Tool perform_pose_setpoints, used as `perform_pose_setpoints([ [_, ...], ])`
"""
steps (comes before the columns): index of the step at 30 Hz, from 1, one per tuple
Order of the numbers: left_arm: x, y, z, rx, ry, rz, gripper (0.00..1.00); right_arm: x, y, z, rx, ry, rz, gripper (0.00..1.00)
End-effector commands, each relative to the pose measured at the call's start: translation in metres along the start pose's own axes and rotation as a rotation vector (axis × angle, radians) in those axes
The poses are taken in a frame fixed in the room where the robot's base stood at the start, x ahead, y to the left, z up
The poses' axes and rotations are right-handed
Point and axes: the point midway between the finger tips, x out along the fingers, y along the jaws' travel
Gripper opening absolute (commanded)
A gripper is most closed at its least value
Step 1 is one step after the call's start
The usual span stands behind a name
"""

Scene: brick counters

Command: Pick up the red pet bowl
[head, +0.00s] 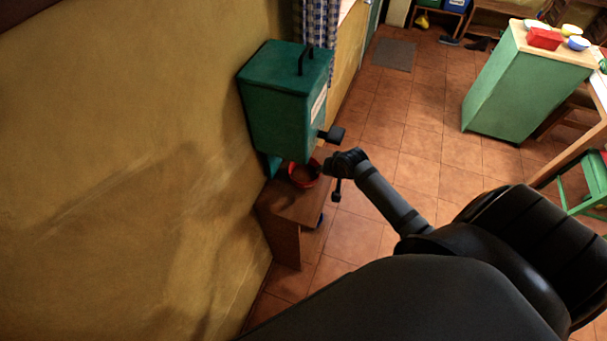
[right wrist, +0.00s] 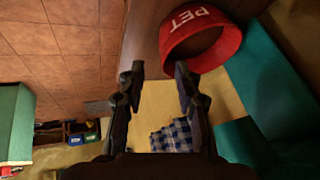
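The red pet bowl (head: 303,176) sits on a small brown wooden stand against the wall, under a green box. In the right wrist view the bowl (right wrist: 200,38) is at the upper right, tilted in the picture, with white "PET" lettering on its side. My right gripper (head: 331,178) is just right of the bowl in the head view. In the right wrist view its two fingers (right wrist: 158,78) are apart with nothing between them. The bowl lies beyond the fingertips, nearer the right-hand finger; whether they touch is unclear. My left gripper is not in view.
The green box (head: 285,100) with a black handle and a dark part jutting out hangs close above the bowl. The wooden stand (head: 283,225) has free tiled floor (head: 350,232) to its right.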

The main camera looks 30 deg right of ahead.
Motion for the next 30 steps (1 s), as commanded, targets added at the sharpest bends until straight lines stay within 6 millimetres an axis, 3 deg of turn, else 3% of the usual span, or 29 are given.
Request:
perform_pose_setpoints([
  [5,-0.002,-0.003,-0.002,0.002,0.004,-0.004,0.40,0.009,-0.001,-0.001,0.001,0.001,-0.001,0.33],
  [12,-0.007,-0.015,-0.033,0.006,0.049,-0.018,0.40,0.048,-0.001,0.001,0.001,0.000,-0.001,0.33],
  [21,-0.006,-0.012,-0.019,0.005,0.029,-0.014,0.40,0.056,-0.001,0.001,-0.003,0.001,-0.001,0.33],
  [29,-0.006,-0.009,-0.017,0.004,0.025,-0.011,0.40,0.056,-0.001,0.001,-0.003,0.001,-0.001,0.00],
  [30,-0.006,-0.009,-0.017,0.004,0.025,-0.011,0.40,0.056,-0.001,0.001,-0.003,0.001,-0.001,0.00],
])
